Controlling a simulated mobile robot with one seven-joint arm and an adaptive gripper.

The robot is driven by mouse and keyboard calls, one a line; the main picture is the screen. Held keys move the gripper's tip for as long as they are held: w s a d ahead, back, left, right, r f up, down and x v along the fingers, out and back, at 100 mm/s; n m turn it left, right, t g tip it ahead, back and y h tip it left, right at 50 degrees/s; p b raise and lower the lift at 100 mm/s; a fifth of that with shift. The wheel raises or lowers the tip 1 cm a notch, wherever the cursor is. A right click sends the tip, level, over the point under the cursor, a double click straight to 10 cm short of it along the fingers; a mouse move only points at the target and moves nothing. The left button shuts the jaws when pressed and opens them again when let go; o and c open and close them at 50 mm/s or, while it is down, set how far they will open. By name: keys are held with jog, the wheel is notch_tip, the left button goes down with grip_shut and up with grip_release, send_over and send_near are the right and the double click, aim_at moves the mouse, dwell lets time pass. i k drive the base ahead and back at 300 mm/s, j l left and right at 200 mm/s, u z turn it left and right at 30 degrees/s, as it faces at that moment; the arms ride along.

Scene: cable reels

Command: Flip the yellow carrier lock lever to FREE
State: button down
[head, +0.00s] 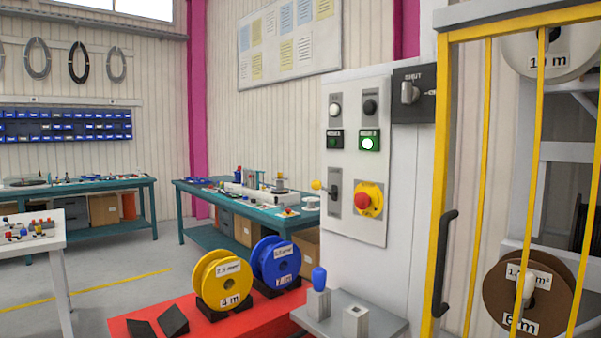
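A small lever with a yellow knob (317,185) sticks out to the left from a grey plate (334,196) on the white control panel (357,84). It is the only yellow-knobbed lever I see, and any lettering beside it is too small to read. A red mushroom button (362,201) on a yellow base is just right of it. Above are a green lit lamp (369,143), a dark green indicator (335,140), and a white and a black knob. My gripper is not in view.
A black rotary switch (409,92) is at the panel's upper right. A yellow barred gate (442,170) with a black handle stands at right. Below, a grey shelf (385,320) carries a blue-knobbed piece (319,278). Yellow (222,280) and blue (276,262) reels sit on a red surface.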

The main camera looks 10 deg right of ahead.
aim_at(317, 185)
jog(key=i+j+z, duration=0.1)
jog(key=i+j, duration=0.6)
jog(key=j, duration=0.1)
